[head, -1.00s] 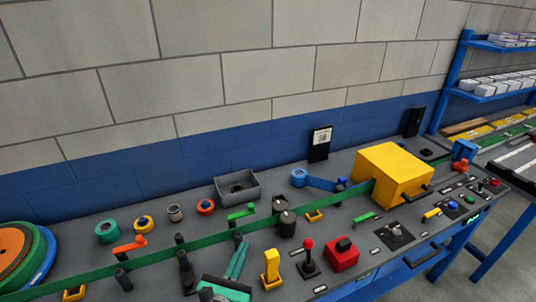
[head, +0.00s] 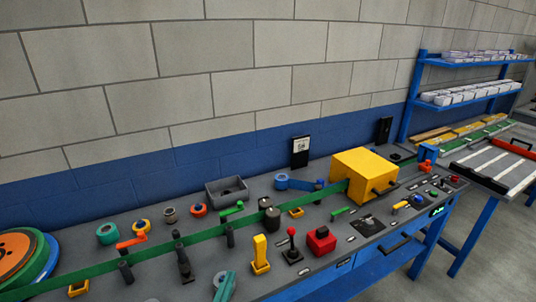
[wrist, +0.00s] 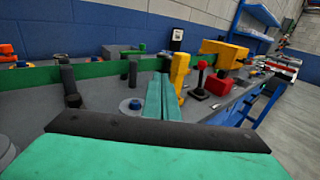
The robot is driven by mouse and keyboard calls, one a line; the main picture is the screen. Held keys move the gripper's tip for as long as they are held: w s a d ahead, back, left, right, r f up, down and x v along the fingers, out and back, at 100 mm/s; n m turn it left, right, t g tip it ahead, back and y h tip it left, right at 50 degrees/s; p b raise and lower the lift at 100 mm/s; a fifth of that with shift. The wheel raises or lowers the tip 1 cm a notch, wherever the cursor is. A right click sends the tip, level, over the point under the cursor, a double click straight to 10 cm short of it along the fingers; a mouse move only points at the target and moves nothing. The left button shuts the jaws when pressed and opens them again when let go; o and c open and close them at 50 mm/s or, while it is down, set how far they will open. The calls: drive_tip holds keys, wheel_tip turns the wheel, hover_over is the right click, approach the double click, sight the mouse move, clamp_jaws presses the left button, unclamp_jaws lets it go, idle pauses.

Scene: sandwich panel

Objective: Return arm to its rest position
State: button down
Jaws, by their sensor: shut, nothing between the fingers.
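My gripper (head: 224,285) shows at the bottom edge of the head view as two teal fingers; the rest of my arm is cut off there. In the wrist view, the teal fingers (wrist: 161,97) lie side by side, closed and empty. They are over the grey bench top, near a yellow upright part (wrist: 180,72). I cannot tell from these views how high they are above it.
The bench carries a green belt (head: 205,233), a yellow box (head: 352,165), a red-knobbed lever (head: 292,242), a red block (head: 321,240) and a grey tray (head: 227,193). Blue shelves (head: 470,95) stand at right. Floor (head: 432,262) is open at lower right.

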drive_tip(key=s+d+f+m+g+y, duration=0.1)
drive_tip(key=s+f+m+y, duration=0.1)
drive_tip(key=s+f+m, duration=0.55)
drive_tip(key=s+d+f+m+g+y, duration=0.1)
drive_tip(key=s+d+f+m+y, duration=0.1)
drive_tip(key=s+f+m, duration=0.55)
drive_tip(key=s+d+r+m, duration=0.2)
drive_tip(key=s+d+m, duration=0.2)
drive_tip(key=s+m, duration=0.5)
drive_tip(key=s+d+r+m, duration=0.3)
drive_tip(key=s+m, duration=0.6)
drive_tip(key=s, duration=0.4)
drive_tip(key=shift+d+m+h, duration=0.3)
drive_tip(key=shift+d+m, duration=0.05)
drive_tip(key=shift+m, duration=0.05)
